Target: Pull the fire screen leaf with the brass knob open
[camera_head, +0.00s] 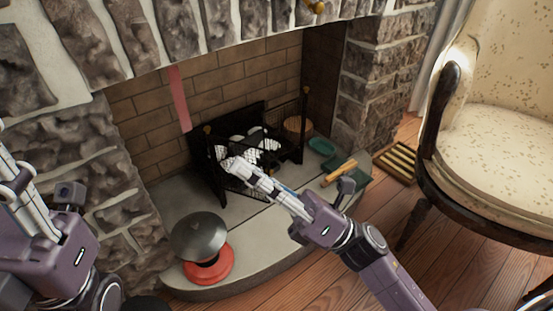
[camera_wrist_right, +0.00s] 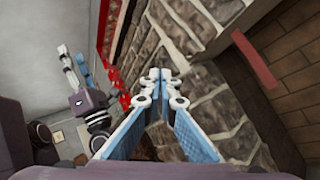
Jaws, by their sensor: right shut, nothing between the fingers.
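The black fire screen (camera_head: 212,177) stands on the pale hearth in front of the firebox. Its left leaf is angled out toward me, with a small brass knob (camera_head: 207,130) at its top. My right gripper (camera_head: 230,163) reaches in from the lower right, and its tips overlap the screen's front in the head view. I cannot tell whether they touch it. In the right wrist view its fingers (camera_wrist_right: 160,82) are together with nothing between them; the screen does not show clearly there. My left gripper (camera_head: 8,170) is at the left edge, partly cut off, away from the screen.
An upholstered armchair (camera_head: 500,130) stands at the right. Stone walls flank the opening.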

